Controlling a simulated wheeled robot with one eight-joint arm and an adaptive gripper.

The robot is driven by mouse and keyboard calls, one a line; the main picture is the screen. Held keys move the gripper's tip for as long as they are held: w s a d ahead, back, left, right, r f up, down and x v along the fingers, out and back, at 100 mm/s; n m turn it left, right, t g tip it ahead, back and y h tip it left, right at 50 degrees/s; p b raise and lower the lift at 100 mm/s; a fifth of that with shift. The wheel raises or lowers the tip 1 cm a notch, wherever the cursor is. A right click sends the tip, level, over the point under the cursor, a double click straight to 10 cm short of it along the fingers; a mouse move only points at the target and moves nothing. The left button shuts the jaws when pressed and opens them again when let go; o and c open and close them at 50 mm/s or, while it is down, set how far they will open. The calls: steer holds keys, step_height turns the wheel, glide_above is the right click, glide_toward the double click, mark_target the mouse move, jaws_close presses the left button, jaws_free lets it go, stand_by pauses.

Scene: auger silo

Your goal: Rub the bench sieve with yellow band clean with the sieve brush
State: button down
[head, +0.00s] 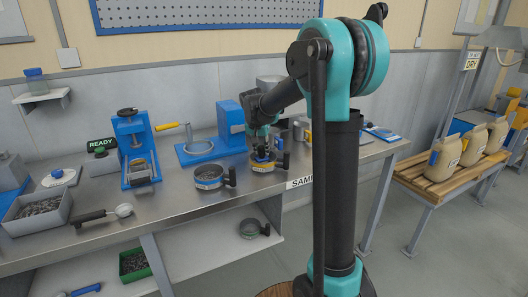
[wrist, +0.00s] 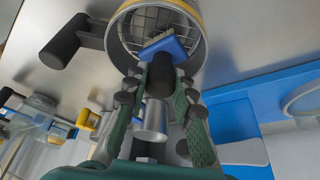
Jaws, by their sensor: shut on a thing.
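The bench sieve with the yellow band (head: 262,167) stands on the steel bench, its black upright handle on its right side. In the wrist view the sieve (wrist: 192,9) shows its wire mesh and yellow rim. My gripper (head: 263,151) is directly above the sieve. In the wrist view my gripper (wrist: 160,84) has its green fingers shut on the black handle of the sieve brush. The blue brush head (wrist: 166,47) with pale bristles is within the sieve's outline, at or close to the mesh. Whether the bristles touch is hard to tell.
Another sieve (head: 209,178) stands just left on the bench, and one more (head: 252,229) is on the lower shelf. A blue stand (head: 231,125) is behind. A scoop (head: 122,210) and a grey tray (head: 40,208) lie at the left. Sacks (head: 445,158) stand on a slatted table.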

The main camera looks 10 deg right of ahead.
steer(key=shift+w+a+f, duration=0.1)
steer(key=shift+w+a, duration=0.1)
steer(key=shift+w, duration=0.3)
stand_by(0.3)
steer(key=shift+s+d+r, duration=0.1)
steer(key=shift+s+d, duration=0.1)
steer(key=shift+s, duration=0.4)
steer(key=shift+s+d+r, duration=0.1)
steer(key=shift+s+d, duration=0.1)
steer(key=shift+s, duration=0.45)
steer(key=shift+s+d, duration=0.2)
steer(key=shift+s, duration=0.4)
step_height(320, 180, up, 8)
